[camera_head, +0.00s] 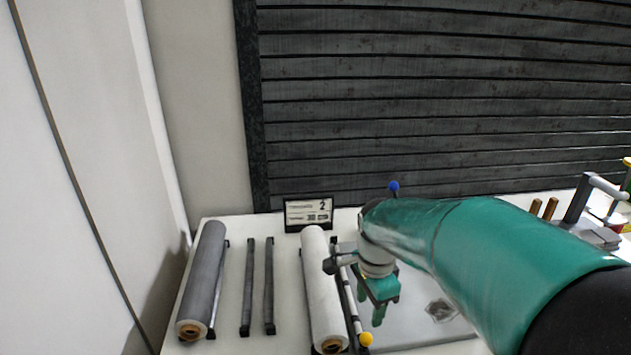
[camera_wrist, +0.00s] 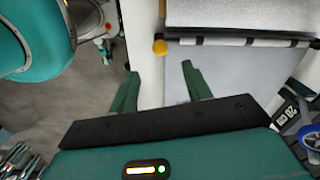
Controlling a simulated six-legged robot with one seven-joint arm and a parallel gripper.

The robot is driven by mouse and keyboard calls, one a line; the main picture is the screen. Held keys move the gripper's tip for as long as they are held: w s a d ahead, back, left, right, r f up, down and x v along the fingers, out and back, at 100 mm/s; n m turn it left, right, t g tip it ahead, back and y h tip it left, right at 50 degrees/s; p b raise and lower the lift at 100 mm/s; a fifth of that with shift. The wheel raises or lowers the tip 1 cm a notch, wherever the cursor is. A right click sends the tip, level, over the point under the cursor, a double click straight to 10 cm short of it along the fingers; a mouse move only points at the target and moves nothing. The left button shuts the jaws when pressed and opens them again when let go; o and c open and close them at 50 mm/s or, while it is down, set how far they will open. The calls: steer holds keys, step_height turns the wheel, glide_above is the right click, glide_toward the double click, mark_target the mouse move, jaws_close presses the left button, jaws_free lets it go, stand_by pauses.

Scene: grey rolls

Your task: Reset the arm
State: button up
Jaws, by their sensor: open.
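My gripper (camera_head: 371,308) is at the end of my teal arm, which reaches in from the lower right in the head view. It points down over the right part of the white table, just right of a white roll (camera_head: 323,290). In the wrist view my gripper (camera_wrist: 158,85) shows two green fingers spread apart with nothing between them. Below the fingers are the table edge and a pale grey sheet (camera_wrist: 178,86). My arm hides part of the table's right side in the head view.
A grey roll (camera_head: 203,280) lies at the table's left, with two dark empty rails (camera_head: 258,287) beside it. A small sign (camera_head: 309,213) stands at the back. A yellow-ended bar (camera_wrist: 160,47) lies near the fingers. A dark slatted wall (camera_head: 440,100) rises behind.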

steer(key=s+r+n+t, duration=0.5)
steer(key=s+r+n, duration=0.4)
steer(key=s+n, duration=0.5)
steer(key=shift+s+r+n+t, duration=0.15)
steer(key=shift+s+n+t, duration=0.15)
steer(key=shift+n, duration=0.3)
